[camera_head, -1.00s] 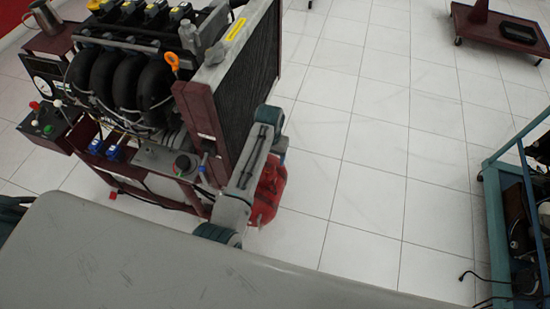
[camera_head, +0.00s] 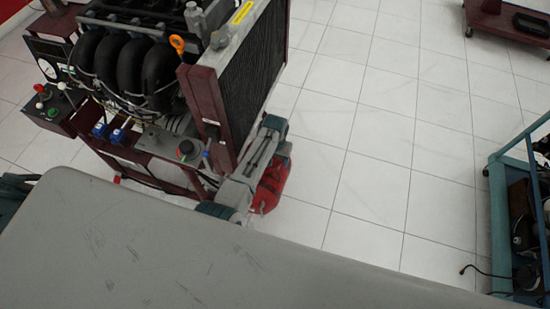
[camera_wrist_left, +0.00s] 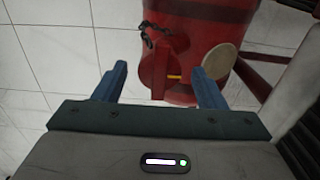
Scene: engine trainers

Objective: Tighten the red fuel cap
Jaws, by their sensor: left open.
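A red fuel can (camera_head: 270,188) stands on the floor beside the engine trainer, partly hidden behind my arm in the head view. In the left wrist view the red can (camera_wrist_left: 215,18) fills the top. A red cap-like part (camera_wrist_left: 155,72) with a dark chain juts from it, with a small yellow piece beside it and a round beige disc (camera_wrist_left: 219,61) to its right. My left gripper (camera_wrist_left: 160,69) is open, its two blue fingers apart with the red part showing between them. I cannot tell whether they touch it. In the head view its jaws are hidden.
The engine trainer (camera_head: 212,92) with its radiator and maroon frame stands close to the left of the can. A blue cart (camera_head: 496,215) is at the right, and a maroon dolly (camera_head: 482,27) at the top right. The tiled floor between is clear.

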